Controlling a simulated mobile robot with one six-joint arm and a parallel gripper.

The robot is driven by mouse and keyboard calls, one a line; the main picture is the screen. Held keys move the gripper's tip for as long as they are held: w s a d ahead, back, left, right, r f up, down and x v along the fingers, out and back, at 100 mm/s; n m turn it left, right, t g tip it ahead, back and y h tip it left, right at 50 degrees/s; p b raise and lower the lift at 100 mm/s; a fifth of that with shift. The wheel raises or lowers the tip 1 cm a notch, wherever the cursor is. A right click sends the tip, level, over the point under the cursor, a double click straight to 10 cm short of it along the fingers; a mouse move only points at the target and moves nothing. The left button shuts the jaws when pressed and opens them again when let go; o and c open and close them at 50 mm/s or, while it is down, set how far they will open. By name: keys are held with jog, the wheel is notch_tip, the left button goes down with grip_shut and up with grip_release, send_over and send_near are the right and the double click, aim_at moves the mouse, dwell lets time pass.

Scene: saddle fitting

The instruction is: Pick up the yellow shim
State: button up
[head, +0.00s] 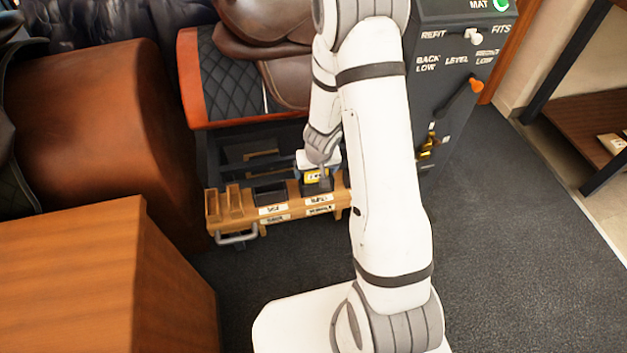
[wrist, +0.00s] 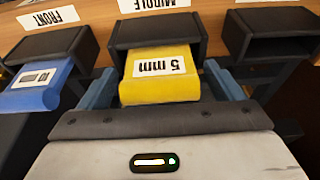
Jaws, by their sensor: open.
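The yellow shim (wrist: 158,84), marked "5 mm", sits in a dark slot under the "MIDDLE" label (wrist: 152,4) in the wrist view, its near end sticking out. The label reads upside down. My gripper (wrist: 160,80) is open, with one blue-grey finger on each side of the protruding shim. I cannot tell whether the fingers touch it. In the head view my gripper (head: 318,168) is low at the wooden rack (head: 335,203), with a small patch of the yellow shim (head: 313,177) showing under it.
A blue shim (wrist: 36,90) sticks out of the "FRONT" slot, left of the yellow one in the wrist view. The slot on the right (wrist: 275,38) looks empty. A brown saddle (head: 280,55) stands behind the rack, and a dark control panel (head: 455,60) to the right.

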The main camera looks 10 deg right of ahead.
jog(key=shift+c, duration=0.5)
jog(key=c, duration=1)
jog(key=shift+o, duration=0.2)
jog(key=shift+r, duration=0.1)
